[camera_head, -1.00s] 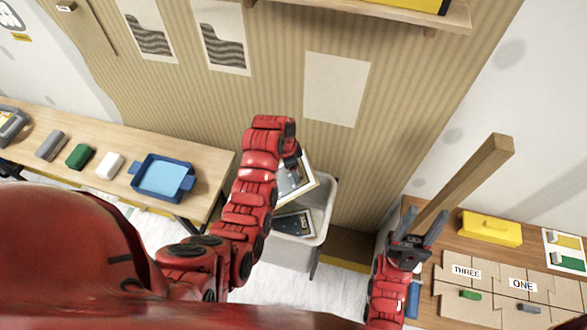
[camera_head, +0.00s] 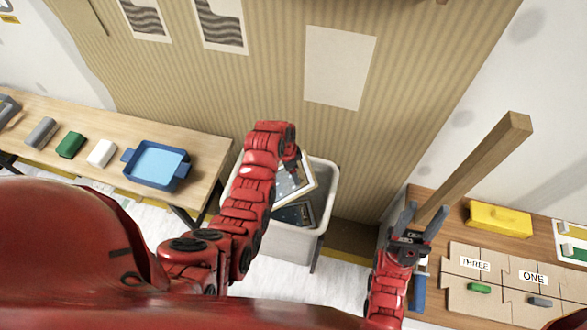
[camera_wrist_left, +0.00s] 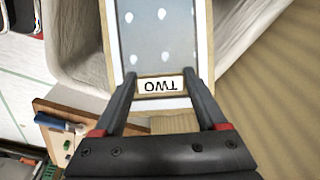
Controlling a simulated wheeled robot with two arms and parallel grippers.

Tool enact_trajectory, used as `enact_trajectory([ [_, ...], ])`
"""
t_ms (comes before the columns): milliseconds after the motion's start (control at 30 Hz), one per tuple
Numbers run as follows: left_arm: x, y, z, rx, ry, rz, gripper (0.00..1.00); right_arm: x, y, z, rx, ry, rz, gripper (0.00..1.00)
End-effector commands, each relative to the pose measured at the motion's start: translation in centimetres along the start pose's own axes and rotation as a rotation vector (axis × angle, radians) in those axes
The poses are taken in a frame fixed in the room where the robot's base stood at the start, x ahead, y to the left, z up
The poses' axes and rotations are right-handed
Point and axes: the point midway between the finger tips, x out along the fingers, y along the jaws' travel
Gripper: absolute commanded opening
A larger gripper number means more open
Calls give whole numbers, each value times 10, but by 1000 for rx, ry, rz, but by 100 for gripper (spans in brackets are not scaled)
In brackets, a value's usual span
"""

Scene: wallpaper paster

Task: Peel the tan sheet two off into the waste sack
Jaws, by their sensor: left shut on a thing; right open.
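My left gripper (camera_head: 292,165) is shut on a framed panel (camera_head: 306,186), with its top end between the fingers. In the left wrist view, the gripper (camera_wrist_left: 160,110) holds this panel, which has a tan rim, a blue-grey face with white dots and an upside-down label "TWO" (camera_wrist_left: 160,86). The panel is at the mouth of a pale, sack-like bin (camera_head: 326,185); I cannot tell if it touches it. Another dark framed picture (camera_head: 296,214) lies inside the bin. My right gripper (camera_head: 420,222) is open, with a wooden beam (camera_head: 480,165) showing between its fingers.
The wall has tan striped paper with a blank pale sheet (camera_head: 340,68) and two patterned sheets (camera_head: 220,25). A left table (camera_head: 205,150) holds a blue tray (camera_head: 157,182) and small blocks. A right table holds a yellow block (camera_head: 498,219) and labelled cardboard pieces (camera_head: 480,298).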

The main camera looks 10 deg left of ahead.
Motion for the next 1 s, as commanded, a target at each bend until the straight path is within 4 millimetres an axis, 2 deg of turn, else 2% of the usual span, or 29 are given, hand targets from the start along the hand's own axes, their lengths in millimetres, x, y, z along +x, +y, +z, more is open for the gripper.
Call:
enact_trajectory([
  [200,0,0,0,0,1,-1,18,0,0,0,0,0,0,50],
  [233,0,0,0,0,1,-1,76,0,0,0,0,0,0,50],
  [367,0,0,0,0,1,-1,99,0,0,0,0,0,0,50],
  [733,-6,-2,-1,0,3,-5,100,-2,0,0,0,0,0,50],
  [867,-19,-2,0,0,2,-4,100,-6,0,1,0,0,0,50],
  [1000,-47,-3,-1,0,6,-10,100,-13,-1,2,0,0,0,50],
])
